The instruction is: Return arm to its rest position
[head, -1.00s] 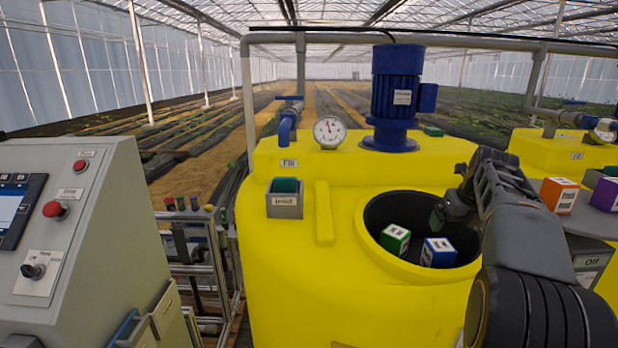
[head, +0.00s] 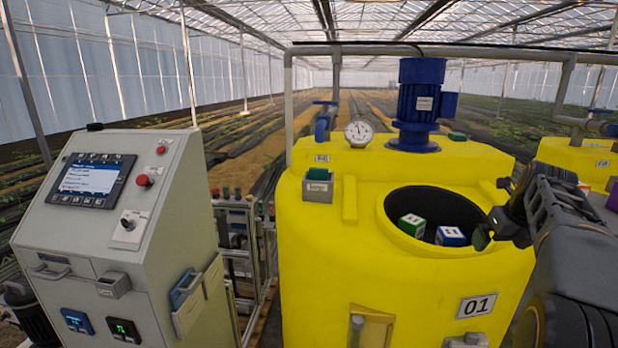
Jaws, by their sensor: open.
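My gripper (head: 492,238) is at the right rim of the round opening (head: 385,207) in the yellow tank (head: 310,260). It is open, and I see nothing held in it. My dark arm comes in from the right edge and hides part of the tank's right side. Inside the opening lie a green and white cube (head: 411,225) and a blue and white cube (head: 450,237), both apart from the gripper.
A grey control cabinet (head: 130,250) with a screen (head: 90,180) and red buttons stands at left. A blue motor (head: 418,100), a gauge (head: 359,132) and a grey holder (head: 318,187) sit on the tank. A pipe frame (head: 289,100) runs above. A second yellow tank (head: 575,155) is at right.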

